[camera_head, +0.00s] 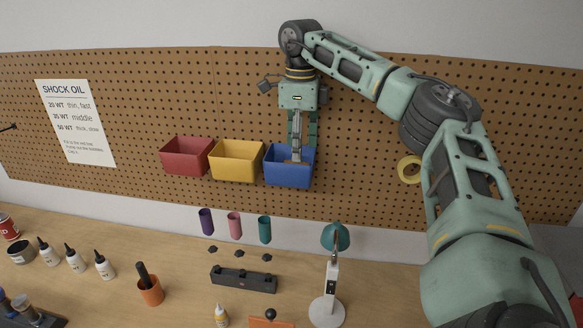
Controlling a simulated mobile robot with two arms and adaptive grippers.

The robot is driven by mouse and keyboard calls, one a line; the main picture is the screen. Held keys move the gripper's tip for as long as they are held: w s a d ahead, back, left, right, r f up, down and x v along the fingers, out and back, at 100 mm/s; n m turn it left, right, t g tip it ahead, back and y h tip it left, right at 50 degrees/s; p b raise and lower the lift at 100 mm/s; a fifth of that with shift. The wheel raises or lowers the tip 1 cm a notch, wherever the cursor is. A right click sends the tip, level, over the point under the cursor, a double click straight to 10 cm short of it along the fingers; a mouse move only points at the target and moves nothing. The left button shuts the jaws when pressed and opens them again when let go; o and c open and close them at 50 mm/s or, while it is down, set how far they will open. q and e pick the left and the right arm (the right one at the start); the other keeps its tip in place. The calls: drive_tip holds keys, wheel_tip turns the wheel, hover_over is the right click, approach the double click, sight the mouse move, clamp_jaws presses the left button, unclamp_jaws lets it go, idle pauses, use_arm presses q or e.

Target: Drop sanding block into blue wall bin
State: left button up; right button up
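The blue wall bin (288,179) hangs on the pegboard at the right end of a row of three bins. My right gripper (299,152) points down at this bin, with its fingertips at or just inside the bin's opening. A small tan patch shows by the fingertips; it may be the sanding block, but it is too small and covered to be sure. Whether the fingers are shut on it or apart from it cannot be told. My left gripper is not in view.
A yellow bin (236,161) and a red bin (186,157) hang left of the blue one. A yellow tape roll (409,169) hangs to the right. Below, the bench (185,275) holds bottles, an orange cup (150,291) and a teal-shaded lamp (334,238).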

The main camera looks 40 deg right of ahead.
wheel_tip(320, 180, up, 12)
idle(0.7)
idle(0.5)
